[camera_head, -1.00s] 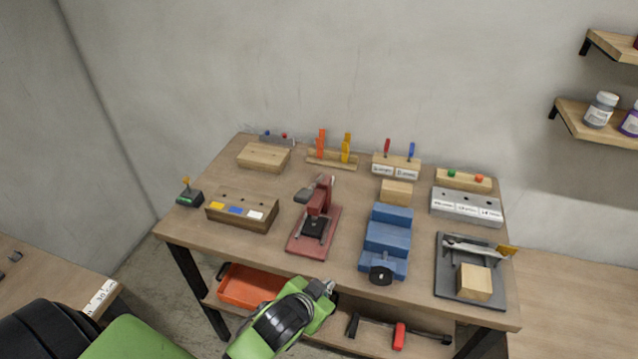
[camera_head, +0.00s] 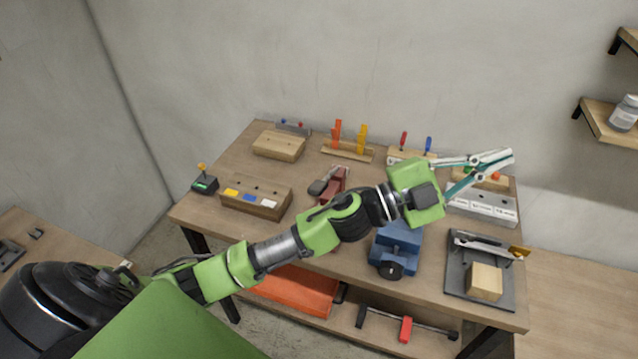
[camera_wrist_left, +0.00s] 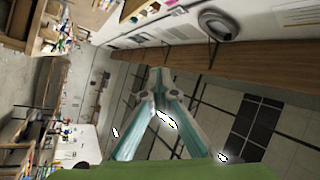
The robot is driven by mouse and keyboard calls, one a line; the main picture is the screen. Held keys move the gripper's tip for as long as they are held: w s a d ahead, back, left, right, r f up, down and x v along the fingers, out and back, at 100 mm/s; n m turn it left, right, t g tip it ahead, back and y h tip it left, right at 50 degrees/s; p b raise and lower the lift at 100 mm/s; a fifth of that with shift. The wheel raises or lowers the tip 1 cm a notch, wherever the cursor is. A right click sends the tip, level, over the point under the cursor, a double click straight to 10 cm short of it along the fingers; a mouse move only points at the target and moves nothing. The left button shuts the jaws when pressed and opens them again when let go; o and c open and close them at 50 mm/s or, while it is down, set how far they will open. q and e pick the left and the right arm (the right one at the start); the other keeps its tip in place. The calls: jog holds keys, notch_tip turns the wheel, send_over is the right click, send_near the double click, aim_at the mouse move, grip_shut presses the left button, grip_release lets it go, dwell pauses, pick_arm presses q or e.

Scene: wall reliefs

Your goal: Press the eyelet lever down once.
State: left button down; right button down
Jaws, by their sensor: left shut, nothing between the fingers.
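The red eyelet press (camera_head: 337,184) stands on the workbench, mostly hidden behind my left arm. Its lever, with a grey end (camera_head: 319,187), shows raised just above the arm. My left gripper (camera_head: 507,158) is above the right back part of the bench, well to the right of the press and apart from it. Its fingers meet at the tips with nothing between them. The closed fingertips also show in the left wrist view (camera_wrist_left: 158,76), where the press is not seen. My right gripper is not in view.
The workbench (camera_head: 230,165) also holds a blue vise (camera_head: 398,237), a wooden block with coloured labels (camera_head: 255,199), a grey labelled block (camera_head: 485,207) and a dark plate with a wooden cube (camera_head: 484,282). An orange tray (camera_head: 300,290) is on the lower shelf.

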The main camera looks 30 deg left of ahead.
pick_arm(q)
jog(key=s+d+m+g+h, duration=0.3)
jog(key=d+m+g, duration=0.1)
jog(key=m+g, duration=0.3)
jog(key=m+g+y, duration=0.4)
jog(key=g+y, duration=0.5)
jog(key=y, duration=1)
send_over(318, 184)
notch_tip(318, 184, down, 7)
jog(key=shift+w+a+r+p, duration=0.15)
jog(key=shift+w+a+p, duration=0.1)
jog(key=shift+w+p, duration=0.15)
jog(key=f+b, duration=0.3)
jog(key=f, duration=0.1)
jog(key=f+b, duration=0.2)
jog(key=f, duration=0.1)
jog(key=shift+s+d+b, duration=0.2)
jog(key=shift+s+b, duration=0.1)
jog(key=shift+s, duration=0.05)
